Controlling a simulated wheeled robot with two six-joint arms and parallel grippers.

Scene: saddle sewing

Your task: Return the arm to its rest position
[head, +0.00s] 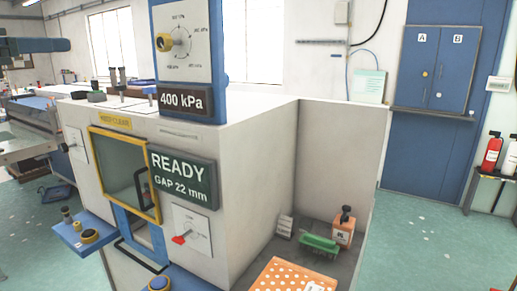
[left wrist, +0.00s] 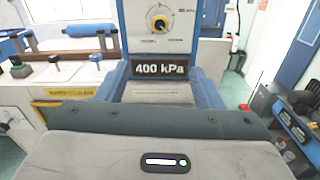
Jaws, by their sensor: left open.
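The grey housing of my left gripper (left wrist: 160,150), with a small lit strip and a dark padded bar, fills the bottom of the left wrist view. Its fingertips do not show there, and I see nothing held. I cannot make out the left gripper clearly in the head view. The pale press machine (head: 255,135) stands in the middle of the head view. Its gauge panel (head: 183,35) reads 400 kPa and also faces the left wrist camera (left wrist: 160,25). A dark display (head: 183,177) reads READY, GAP 22 mm. My right gripper shows in neither view.
A yellow-framed window (head: 125,175) and blue ledges are on the machine's front. A side shelf holds a green brush (head: 318,245), an orange bottle (head: 343,227) and an orange dotted sheet (head: 290,277). A blue cabinet (head: 438,68) is behind.

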